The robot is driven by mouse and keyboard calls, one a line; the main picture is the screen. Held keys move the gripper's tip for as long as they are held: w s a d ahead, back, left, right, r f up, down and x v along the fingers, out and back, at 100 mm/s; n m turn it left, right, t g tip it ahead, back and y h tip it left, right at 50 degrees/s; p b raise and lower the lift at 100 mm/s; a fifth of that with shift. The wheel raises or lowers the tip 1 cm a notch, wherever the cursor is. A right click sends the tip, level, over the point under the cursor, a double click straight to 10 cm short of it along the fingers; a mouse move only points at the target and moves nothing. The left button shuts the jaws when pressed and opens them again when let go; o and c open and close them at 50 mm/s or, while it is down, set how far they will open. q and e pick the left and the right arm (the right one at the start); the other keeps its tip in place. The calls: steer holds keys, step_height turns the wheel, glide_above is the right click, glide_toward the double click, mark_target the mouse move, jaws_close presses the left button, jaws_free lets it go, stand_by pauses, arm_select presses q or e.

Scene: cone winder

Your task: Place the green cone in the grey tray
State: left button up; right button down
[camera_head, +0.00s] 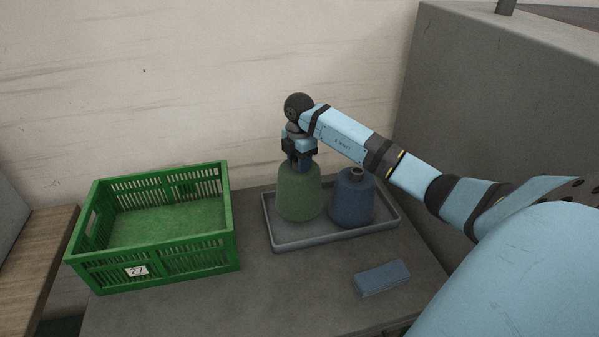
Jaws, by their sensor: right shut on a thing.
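The green cone (298,196) is upright within the outline of the grey tray (290,244), on its left side. I cannot tell whether its base touches the tray floor. My right gripper (300,164) is above it, pointing down and shut on its top, which the fingers partly hide. A blue cone (352,200) stands upright in the tray just right of the green one. My left gripper is not in view.
A green crate (165,262) labelled 27 stands on the grey table (250,300) left of the tray. A blue block (382,278) lies in front of the tray. A large grey cabinet (500,90) rises at the right. The table's front middle is clear.

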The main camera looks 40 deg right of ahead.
step_height(320, 180, down, 4)
steer(key=shift+f, duration=0.35)
steer(key=c, duration=0.6)
jaws_free()
steer(key=shift+c, duration=0.2)
step_height(320, 180, up, 12)
steer(key=shift+r+b, duration=0.1)
steer(key=shift+b, duration=0.55)
